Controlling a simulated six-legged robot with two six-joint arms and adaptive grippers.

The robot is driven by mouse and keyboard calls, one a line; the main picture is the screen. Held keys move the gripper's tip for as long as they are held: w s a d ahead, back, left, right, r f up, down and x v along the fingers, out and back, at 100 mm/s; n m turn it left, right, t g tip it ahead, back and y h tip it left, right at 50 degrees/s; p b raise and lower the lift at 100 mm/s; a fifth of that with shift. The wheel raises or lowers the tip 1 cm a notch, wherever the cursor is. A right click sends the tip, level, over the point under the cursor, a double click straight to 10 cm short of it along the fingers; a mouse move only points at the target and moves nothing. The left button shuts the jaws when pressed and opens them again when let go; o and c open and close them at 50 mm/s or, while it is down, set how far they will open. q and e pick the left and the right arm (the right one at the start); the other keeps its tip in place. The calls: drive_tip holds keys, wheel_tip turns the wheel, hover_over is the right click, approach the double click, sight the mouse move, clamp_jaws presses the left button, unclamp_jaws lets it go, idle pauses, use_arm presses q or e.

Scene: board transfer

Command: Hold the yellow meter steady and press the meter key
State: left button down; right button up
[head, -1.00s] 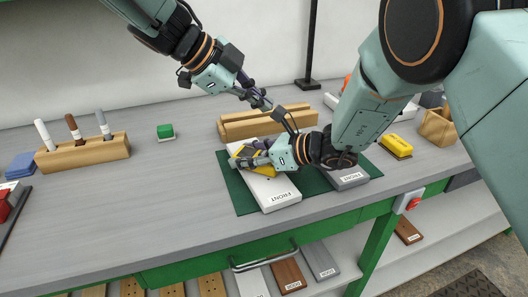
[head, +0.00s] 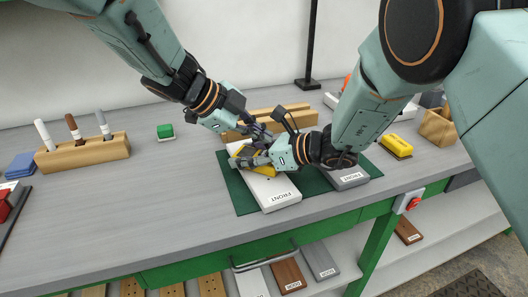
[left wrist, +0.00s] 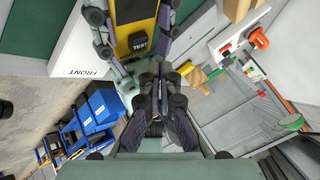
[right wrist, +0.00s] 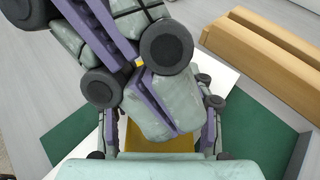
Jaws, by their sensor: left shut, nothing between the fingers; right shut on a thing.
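The yellow meter (head: 264,170) sits on the white board marked FRONT (head: 280,194), partly hidden by my grippers. In the left wrist view the yellow meter (left wrist: 122,42) shows its dark key marked TEST (left wrist: 139,43). My right gripper (head: 250,158) is shut on the meter, with a finger on either side of it, as the right wrist view (right wrist: 161,125) also shows. My left gripper (head: 262,136) is shut and empty, close above the meter and beside the right gripper. Its fingertips (left wrist: 157,72) appear just below the key in the left wrist view; contact cannot be told.
A green mat (head: 238,192) lies under the white board and a grey board (head: 348,180). A wooden rack (head: 290,116) stands behind. A yellow block-like item (head: 397,146) lies right, and a wooden pen holder (head: 85,152) left.

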sight(260, 154)
use_arm(q)
drive_tip(key=shift+f, duration=0.6)
idle(1.1)
drive_tip(key=shift+f, duration=0.4)
drive_tip(key=shift+f, duration=0.5)
idle(0.8)
drive_tip(key=shift+r, duration=0.95)
drive_tip(key=shift+r, duration=2.5)
